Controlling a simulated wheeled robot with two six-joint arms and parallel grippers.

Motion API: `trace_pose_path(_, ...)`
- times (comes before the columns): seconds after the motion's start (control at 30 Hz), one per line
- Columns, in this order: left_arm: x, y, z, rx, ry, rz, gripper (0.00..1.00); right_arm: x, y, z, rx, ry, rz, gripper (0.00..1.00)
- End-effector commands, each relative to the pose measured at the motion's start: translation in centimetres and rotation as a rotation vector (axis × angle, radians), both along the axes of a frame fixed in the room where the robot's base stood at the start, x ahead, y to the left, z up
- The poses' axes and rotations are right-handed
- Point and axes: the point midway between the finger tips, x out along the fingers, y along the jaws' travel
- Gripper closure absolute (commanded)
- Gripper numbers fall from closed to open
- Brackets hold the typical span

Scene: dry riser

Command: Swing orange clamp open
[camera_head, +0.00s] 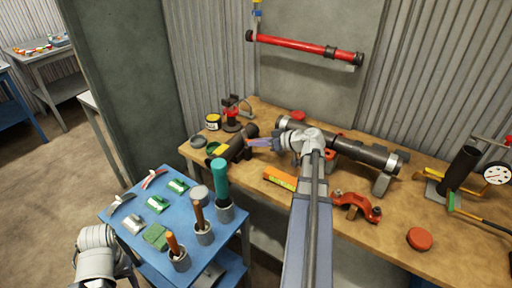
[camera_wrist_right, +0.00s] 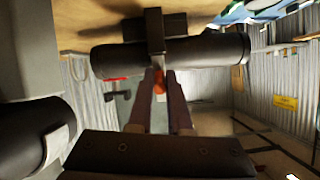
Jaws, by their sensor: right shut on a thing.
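My right gripper (camera_head: 256,143) reaches left to a short dark pipe (camera_head: 237,148) at the left of the wooden bench. In the right wrist view my fingers (camera_wrist_right: 160,90) are shut on a small orange part (camera_wrist_right: 159,80), seemingly of the orange clamp, close to the dark pipe (camera_wrist_right: 205,52). A dark bracket (camera_wrist_right: 155,30) crosses that pipe. The fingers hide most of the orange part, so its swing angle cannot be told. A separate orange-red clamp (camera_head: 357,207) lies on the bench front. My left arm shows at the lower left; its gripper is out of view.
A long dark pipe (camera_head: 362,150) on supports lies behind my right arm. A blue cart (camera_head: 130,218) with tools in cups stands at the left. A red cap (camera_head: 419,238) and an upright dark pipe (camera_head: 460,168) are at right.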

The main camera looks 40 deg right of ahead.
Motion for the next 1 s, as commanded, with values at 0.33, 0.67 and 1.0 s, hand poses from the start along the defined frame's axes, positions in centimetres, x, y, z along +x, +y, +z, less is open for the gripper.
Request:
trace_pose_path(0.33,0.00,-0.01,-0.56,0.000,0.000,0.000,0.43,-0.17,0.07,-0.17,0.005,-0.019,0.003,1.00)
trace_pose_path(0.67,0.00,0.00,-0.54,0.000,0.000,0.000,0.43,-0.14,0.06,-0.14,0.006,-0.020,0.002,0.69)
trace_pose_path(1.0,0.00,0.00,-0.53,0.000,0.000,0.000,0.43,-0.10,0.00,-0.08,0.006,-0.022,0.001,0.53)
